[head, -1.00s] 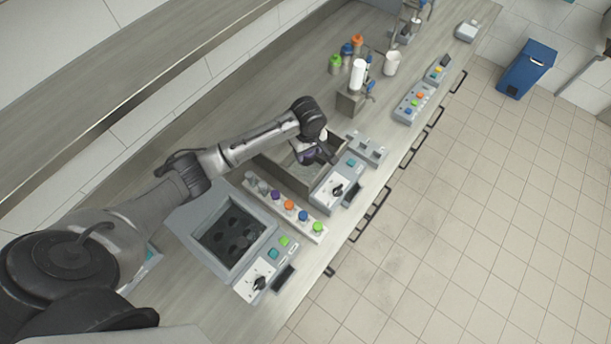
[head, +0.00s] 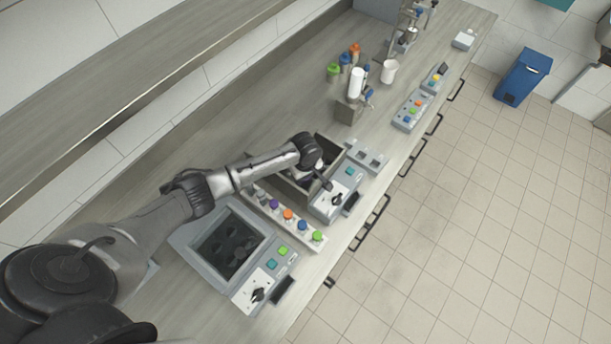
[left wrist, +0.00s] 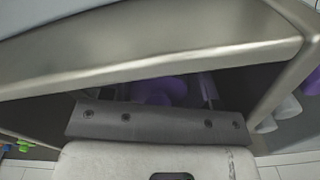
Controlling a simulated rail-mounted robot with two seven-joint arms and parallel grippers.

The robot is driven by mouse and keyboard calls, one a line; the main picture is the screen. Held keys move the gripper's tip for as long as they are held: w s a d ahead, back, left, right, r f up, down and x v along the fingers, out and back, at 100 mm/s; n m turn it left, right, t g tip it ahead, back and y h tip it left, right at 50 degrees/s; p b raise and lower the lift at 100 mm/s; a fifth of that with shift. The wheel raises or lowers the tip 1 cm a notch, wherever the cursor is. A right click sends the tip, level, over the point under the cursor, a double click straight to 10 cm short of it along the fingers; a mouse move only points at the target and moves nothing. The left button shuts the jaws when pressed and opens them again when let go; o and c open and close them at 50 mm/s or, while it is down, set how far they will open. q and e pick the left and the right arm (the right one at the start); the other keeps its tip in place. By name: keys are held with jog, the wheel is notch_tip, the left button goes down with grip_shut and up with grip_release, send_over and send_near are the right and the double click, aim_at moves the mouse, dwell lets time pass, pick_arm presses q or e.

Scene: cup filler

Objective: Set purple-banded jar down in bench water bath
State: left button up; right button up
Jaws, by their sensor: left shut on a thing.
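The purple-banded jar shows as a purple patch between the fingers in the left wrist view (left wrist: 162,88), with most of it hidden. My left gripper (head: 309,181) is shut on it, low inside the open metal basin that I take for the bench water bath (head: 334,154). The basin's metal wall (left wrist: 150,50) crosses the left wrist view close to the fingers. Whether the jar touches the basin floor cannot be told. My right gripper is not in view.
A rack of colored-capped jars (head: 288,215) stands beside the basin. A second unit with a dark, holed well (head: 232,245) is nearer. A control panel (head: 335,201) fronts the basin. Bottles (head: 345,63) and a white cup (head: 389,71) stand farther back.

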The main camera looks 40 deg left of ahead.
pick_arm(q)
jog(key=shift+f, duration=0.15)
jog(key=o, duration=1)
notch_tip(320, 180, up, 12)
jog(key=shift+r+p, duration=0.2)
jog(key=shift+p, duration=0.35)
